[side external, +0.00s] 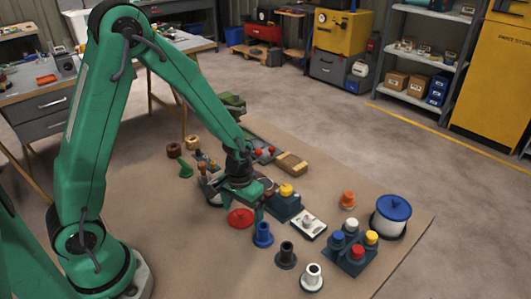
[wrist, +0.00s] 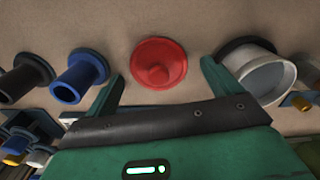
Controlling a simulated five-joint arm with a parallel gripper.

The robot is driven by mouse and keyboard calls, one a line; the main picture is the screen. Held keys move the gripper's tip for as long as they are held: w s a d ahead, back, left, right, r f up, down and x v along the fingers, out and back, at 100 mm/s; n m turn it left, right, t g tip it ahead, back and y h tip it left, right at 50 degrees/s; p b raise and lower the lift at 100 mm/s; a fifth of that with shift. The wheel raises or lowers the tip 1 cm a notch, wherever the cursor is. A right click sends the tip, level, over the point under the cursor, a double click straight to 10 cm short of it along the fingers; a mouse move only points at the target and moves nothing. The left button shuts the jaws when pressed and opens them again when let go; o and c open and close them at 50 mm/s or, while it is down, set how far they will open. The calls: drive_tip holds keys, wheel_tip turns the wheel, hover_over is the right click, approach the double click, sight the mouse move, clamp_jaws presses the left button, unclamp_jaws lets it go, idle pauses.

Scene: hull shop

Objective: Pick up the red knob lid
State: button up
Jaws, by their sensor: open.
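The red knob lid (side external: 240,217) lies flat on the brown mat, its knob facing up. In the wrist view the red knob lid (wrist: 158,62) appears ahead of my fingertips, between their lines and not held. My gripper (wrist: 163,72) is open and empty, with one finger on each side of the lid in the picture. In the side view my gripper (side external: 240,200) hangs low just behind the lid. I cannot tell its exact height above the mat.
A blue flanged piece (wrist: 80,76) stands close left of the lid in the wrist view, and an open pale pot (wrist: 265,75) close right. In the side view a blue-lidded pot (side external: 393,208) stands at right; bare mat (side external: 185,240) lies front left.

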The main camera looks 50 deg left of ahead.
sight(243, 212)
idle(0.3)
drive_tip(key=c, duration=1.1)
drive_tip(key=shift+o, duration=0.2)
drive_tip(key=shift+r, duration=0.1)
drive_tip(key=shift+r, duration=0.75)
drive_tip(key=r, duration=0.3)
drive_tip(key=shift+s+d, duration=0.15)
drive_tip(key=shift+d, duration=0.15)
drive_tip(key=s+d+r, duration=0.6)
drive_tip(key=d, duration=0.3)
drive_tip(key=shift+r, duration=0.15)
